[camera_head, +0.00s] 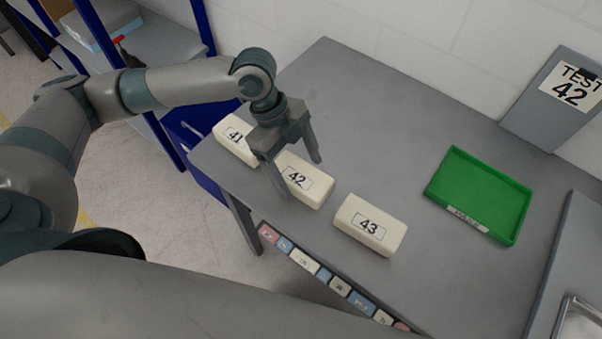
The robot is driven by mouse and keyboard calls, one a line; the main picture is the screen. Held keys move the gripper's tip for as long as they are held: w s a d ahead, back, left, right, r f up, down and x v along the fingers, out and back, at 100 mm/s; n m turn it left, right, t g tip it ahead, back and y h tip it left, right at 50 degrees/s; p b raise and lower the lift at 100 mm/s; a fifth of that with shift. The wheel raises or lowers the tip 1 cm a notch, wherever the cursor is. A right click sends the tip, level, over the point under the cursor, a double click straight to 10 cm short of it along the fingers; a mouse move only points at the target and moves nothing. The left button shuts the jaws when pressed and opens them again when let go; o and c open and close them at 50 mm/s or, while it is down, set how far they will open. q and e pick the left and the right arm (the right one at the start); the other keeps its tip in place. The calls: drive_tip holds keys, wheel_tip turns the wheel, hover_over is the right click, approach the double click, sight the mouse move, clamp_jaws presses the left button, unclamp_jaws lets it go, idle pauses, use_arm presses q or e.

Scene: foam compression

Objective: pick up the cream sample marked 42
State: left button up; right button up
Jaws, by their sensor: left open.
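The cream sample marked 42 (312,189) lies on the grey table between two like blocks. The cream sample marked 41 (228,135) is to its left, and the cream sample marked 43 (371,225) is to its right. My left gripper (299,178) is open, with its fingers pointing down over the left part of sample 42. One finger covers part of that block's left end. I cannot tell whether the fingers touch it. The gripper also hides the right end of sample 41. My right gripper is not in view.
A green tray (481,184) sits empty on the right of the table (370,120). A board with a "TEST 42" sign (573,85) stands behind it. A blue-framed shelf (190,75) stands at left. The table's middle is clear.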

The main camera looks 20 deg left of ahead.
use_arm(q)
drive_tip(key=shift+s+d+f, duration=0.1)
drive_tip(key=shift+d+f, duration=0.15)
drive_tip(key=shift+f, duration=0.55)
drive_tip(key=shift+c, duration=0.4)
drive_tip(key=c, duration=1.1)
drive_tip(key=shift+o, duration=0.2)
